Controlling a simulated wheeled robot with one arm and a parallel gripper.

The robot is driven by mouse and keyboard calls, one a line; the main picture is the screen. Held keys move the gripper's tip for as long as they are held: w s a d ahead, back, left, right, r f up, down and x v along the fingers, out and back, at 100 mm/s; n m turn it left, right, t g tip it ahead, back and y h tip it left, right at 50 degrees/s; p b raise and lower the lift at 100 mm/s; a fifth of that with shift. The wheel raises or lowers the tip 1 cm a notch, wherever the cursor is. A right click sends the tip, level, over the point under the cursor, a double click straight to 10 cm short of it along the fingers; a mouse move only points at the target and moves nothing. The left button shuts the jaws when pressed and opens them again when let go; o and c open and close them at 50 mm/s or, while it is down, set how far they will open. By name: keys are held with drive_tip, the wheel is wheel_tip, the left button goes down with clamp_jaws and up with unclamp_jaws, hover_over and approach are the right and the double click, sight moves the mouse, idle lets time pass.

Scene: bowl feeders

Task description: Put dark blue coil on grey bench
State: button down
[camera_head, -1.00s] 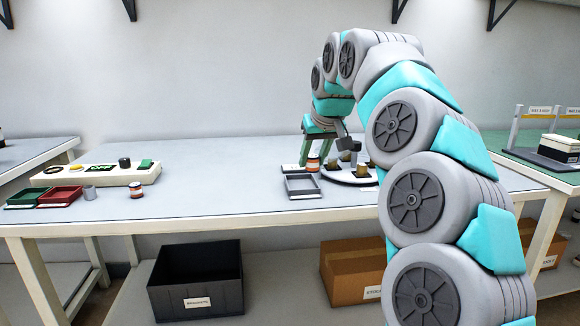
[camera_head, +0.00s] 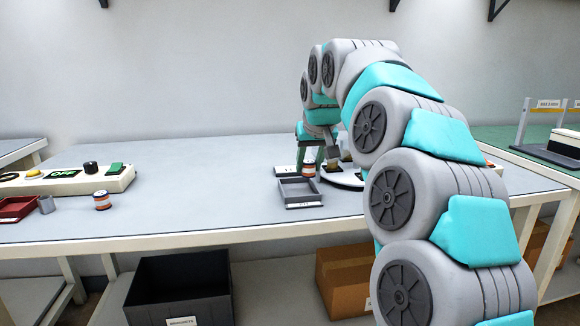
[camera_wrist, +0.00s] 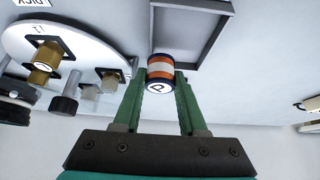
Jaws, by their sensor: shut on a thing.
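My gripper (camera_head: 309,160) is shut on a small banded coil (camera_wrist: 160,70). The coil has a dark blue far rim, an orange band and a white lettered face. The green fingers press its two sides in the wrist view. In the head view the held coil (camera_head: 308,169) shows as a small orange and white spot behind the grey tray, partly hidden; I cannot tell whether it touches the bench. The grey bench (camera_head: 200,185) spreads below. A second orange and white coil (camera_head: 102,200) stands upright at its left front.
An empty grey tray (camera_head: 300,205) lies in front of my gripper. A round white plate (camera_wrist: 100,52) with brass and grey fittings is beside it. The bench middle is clear.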

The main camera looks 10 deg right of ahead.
drive_tip(key=w+a, duration=0.1)
drive_tip(key=w, duration=0.2)
drive_tip(key=w+p, duration=0.1)
drive_tip(key=w, duration=0.1)
drive_tip(key=w+a, duration=0.1)
drive_tip(key=w, duration=0.2)
drive_tip(key=shift+w+a+f, duration=0.3)
drive_tip(key=shift+w+f, duration=0.05)
drive_tip(key=shift+f, duration=1.8)
drive_tip(key=shift+f, duration=0.15)
drive_tip(key=shift+c, duration=2.3)
unclamp_jaws()
drive_tip(key=shift+s+r, duration=0.1)
drive_tip(key=shift+r, duration=0.2)
drive_tip(key=v, duration=1.1)
drive_tip(key=shift+s+r, duration=0.2)
drive_tip(key=shift+r, duration=0.1)
